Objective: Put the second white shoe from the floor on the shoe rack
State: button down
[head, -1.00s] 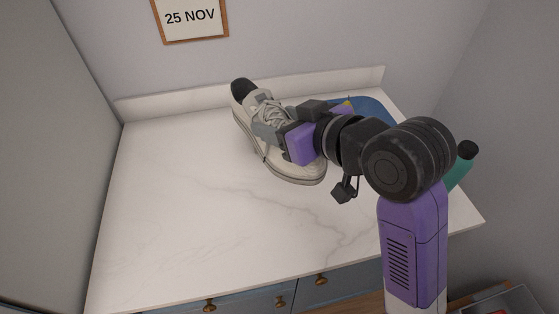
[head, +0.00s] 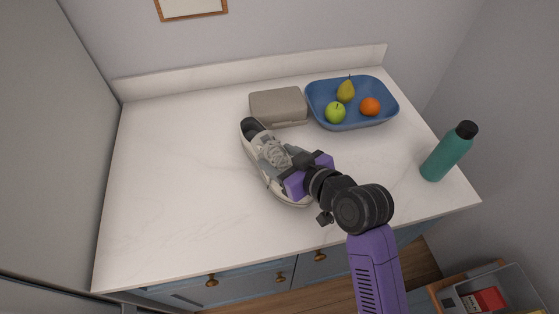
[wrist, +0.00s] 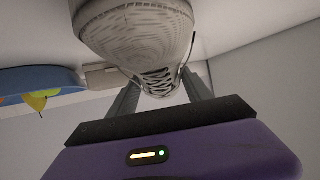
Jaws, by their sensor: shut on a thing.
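A white shoe (head: 258,165) with grey laces and a dark opening is in my gripper (head: 281,160), over the white marble counter in the head view. The gripper is shut on the shoe across its laced middle, and the shoe's heel points to the upper left. In the wrist view the shoe (wrist: 135,35) fills the top middle between the two fingers (wrist: 160,95). I cannot tell how far the shoe is above the counter. No shoe rack and no other shoe show in these frames.
A grey-brown case (head: 279,107) and a blue tray (head: 350,124) of fruit stand at the back of the counter (head: 170,190). A green bottle (head: 446,155) stands at the right. A grey bin (head: 515,285) is low at the lower right. The counter's left side is clear.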

jog(key=shift+f, duration=0.8)
jog(key=shift+f, duration=0.15)
jog(key=shift+c, duration=2.2)
grip_release()
jog(key=shift+d, duration=0.1)
notch_tip(320, 180, up, 5)
jog(key=b, duration=0.2)
send_over(309, 199)
jog(key=shift+r, duration=0.2)
